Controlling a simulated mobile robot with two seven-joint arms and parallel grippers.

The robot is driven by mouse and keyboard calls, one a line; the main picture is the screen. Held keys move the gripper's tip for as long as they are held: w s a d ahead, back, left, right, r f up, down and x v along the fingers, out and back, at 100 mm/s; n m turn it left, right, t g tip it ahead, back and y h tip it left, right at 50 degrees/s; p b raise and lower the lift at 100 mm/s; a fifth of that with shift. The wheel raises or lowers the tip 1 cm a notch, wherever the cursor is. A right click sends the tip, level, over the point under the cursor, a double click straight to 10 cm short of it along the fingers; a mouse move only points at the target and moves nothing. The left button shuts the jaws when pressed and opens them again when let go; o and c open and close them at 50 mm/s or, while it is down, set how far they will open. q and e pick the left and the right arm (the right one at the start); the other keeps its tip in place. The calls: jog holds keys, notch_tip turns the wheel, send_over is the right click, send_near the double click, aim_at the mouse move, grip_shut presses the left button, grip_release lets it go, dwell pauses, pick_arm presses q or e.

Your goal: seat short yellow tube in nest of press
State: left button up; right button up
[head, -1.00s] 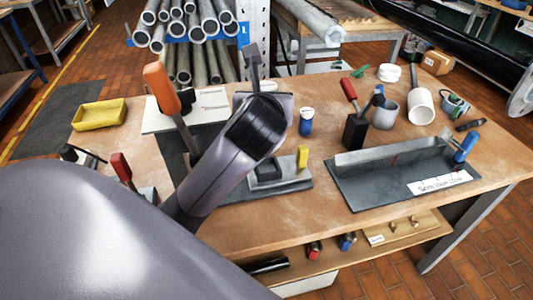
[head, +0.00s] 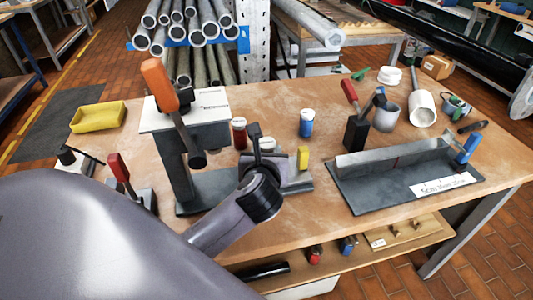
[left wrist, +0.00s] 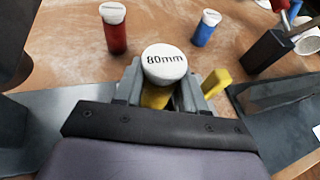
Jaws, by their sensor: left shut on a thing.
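The short yellow tube (left wrist: 155,98) has a white cap reading "80mm" and stands between my left gripper's fingers (left wrist: 163,92) in the left wrist view. The left gripper (head: 267,160) is shut on it; in the head view the wrist hides most of the tube. The press (head: 182,150) stands left of the gripper, with an orange lever handle, a white top plate, a dark column and a black ram above its grey base (head: 205,190). I cannot make out the nest clearly. The right gripper is not in view.
A red tube (head: 238,133) and a blue tube (head: 306,123), both white-capped, stand behind the gripper. A small yellow block (head: 303,157) sits on a grey fixture close on the right. An angled metal fixture (head: 405,175) lies further right. A yellow tray (head: 98,116) is at left.

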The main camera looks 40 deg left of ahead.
pick_arm(q)
jog(key=shift+f, duration=0.1)
jog(key=o, duration=1.1)
jog(key=shift+s+d+r, duration=0.1)
jog(key=shift+s+r, duration=0.1)
jog(key=shift+r, duration=0.05)
jog(key=v, duration=1.1)
jog(key=shift+s+r+p, duration=0.2)
jog(key=shift+s+p, duration=0.05)
jog(key=shift+p, duration=0.15)
jog(key=shift+d, duration=0.1)
